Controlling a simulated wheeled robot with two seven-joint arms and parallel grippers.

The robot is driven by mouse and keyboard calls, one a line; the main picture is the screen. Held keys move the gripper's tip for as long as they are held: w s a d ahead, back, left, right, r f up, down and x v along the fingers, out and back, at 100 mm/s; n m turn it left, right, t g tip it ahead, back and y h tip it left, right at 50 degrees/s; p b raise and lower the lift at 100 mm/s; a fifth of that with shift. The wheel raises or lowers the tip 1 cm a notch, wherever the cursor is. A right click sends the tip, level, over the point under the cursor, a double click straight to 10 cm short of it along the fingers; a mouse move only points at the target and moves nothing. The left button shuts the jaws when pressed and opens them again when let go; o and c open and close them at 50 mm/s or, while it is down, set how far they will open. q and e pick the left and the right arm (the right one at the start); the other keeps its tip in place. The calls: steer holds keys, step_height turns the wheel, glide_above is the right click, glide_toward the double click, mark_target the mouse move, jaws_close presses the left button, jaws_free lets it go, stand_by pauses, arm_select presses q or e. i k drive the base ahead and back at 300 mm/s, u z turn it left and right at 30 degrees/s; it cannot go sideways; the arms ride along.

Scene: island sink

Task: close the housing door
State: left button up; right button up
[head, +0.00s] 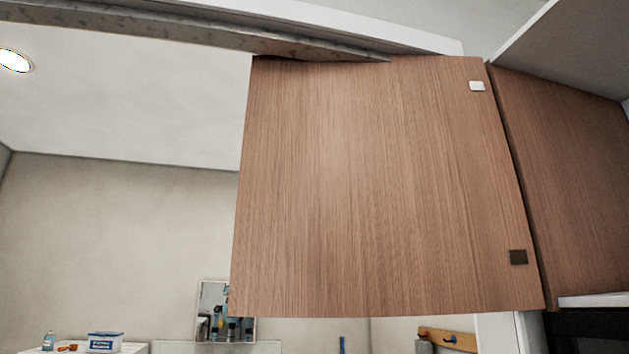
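A wood-grained door panel (370,190) fills the middle of the head view. It appears to stand open, seen from its broad face, with its left edge free against the room behind. A small white fitting (477,86) sits near its upper right corner and a dark square fitting (518,257) near its lower right. Its right edge meets a second wooden panel (565,170) along a narrow dark gap. I cannot tell which of these panels belongs to the housing. Neither of my grippers is in view.
A grey beam (200,32) runs along the top, close above the door. Below and behind are a wall shelf with bottles (226,322), a blue and white box (104,342) and a wooden rack (447,339). The space left of the door looks clear.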

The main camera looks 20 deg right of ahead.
mark_target(366, 190)
steer(key=u, duration=0.1)
steer(key=i, duration=3.25)
steer(key=z, duration=4.45)
steer(key=i, duration=0.5)
